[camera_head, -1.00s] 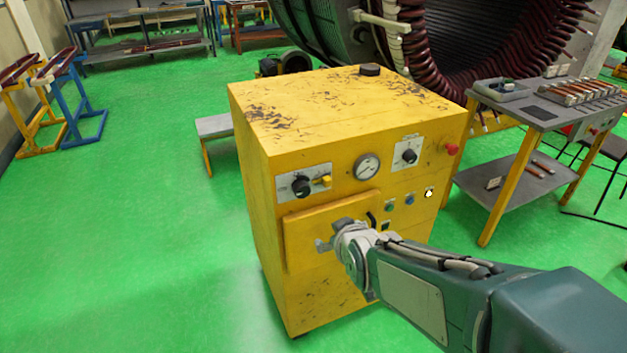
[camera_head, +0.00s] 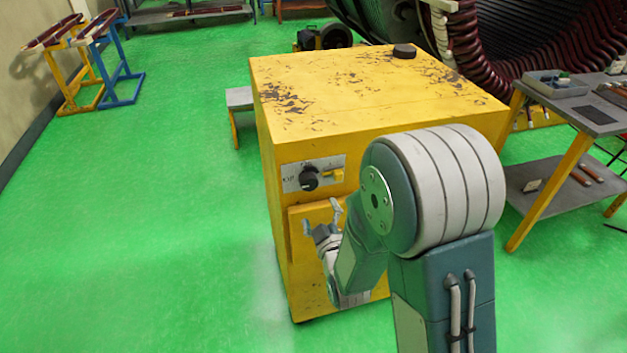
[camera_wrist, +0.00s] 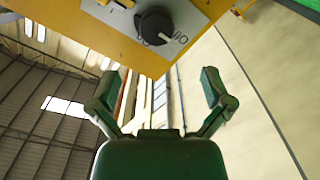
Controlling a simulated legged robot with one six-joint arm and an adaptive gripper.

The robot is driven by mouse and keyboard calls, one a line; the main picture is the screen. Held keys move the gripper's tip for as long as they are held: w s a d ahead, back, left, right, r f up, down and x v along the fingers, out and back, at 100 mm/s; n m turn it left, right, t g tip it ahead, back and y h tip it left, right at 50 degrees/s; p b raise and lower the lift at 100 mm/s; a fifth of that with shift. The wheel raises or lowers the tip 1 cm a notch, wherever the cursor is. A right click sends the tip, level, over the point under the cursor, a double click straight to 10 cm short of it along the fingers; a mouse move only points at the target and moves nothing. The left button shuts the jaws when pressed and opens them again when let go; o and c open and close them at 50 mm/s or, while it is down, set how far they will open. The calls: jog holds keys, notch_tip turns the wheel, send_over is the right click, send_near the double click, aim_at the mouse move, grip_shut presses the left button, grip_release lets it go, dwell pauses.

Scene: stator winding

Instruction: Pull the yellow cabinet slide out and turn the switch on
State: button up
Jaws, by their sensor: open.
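The yellow cabinet (camera_head: 350,100) stands in front of me with a worn top. On its front's upper left is a silver plate with a black rotary switch (camera_head: 308,180) and a small yellow piece (camera_head: 333,174) beside it. Below is a raised yellow front panel (camera_head: 298,260), partly hidden by my arm. My gripper (camera_head: 322,216) is in front of that panel, below the switch, fingers pointing up. The switch also shows at the top of the wrist view (camera_wrist: 157,25), beyond the fingers. My gripper (camera_wrist: 160,90) is open there, with nothing between its fingers.
My arm hides the cabinet's right front. A grey-topped table (camera_head: 575,112) with a tray stands at the right, close to the cabinet. The large stator (camera_head: 480,40) is behind. Green floor (camera_head: 170,220) is free to the left.

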aim_at(311, 186)
jog(key=x, duration=0.8)
jog(key=shift+w+d, duration=0.35)
jog(key=shift+w+a, duration=0.3)
jog(key=shift+w, duration=0.25)
jog(key=shift+a, duration=0.4)
jog(key=shift+d, duration=0.3)
jog(key=c, duration=1.1)
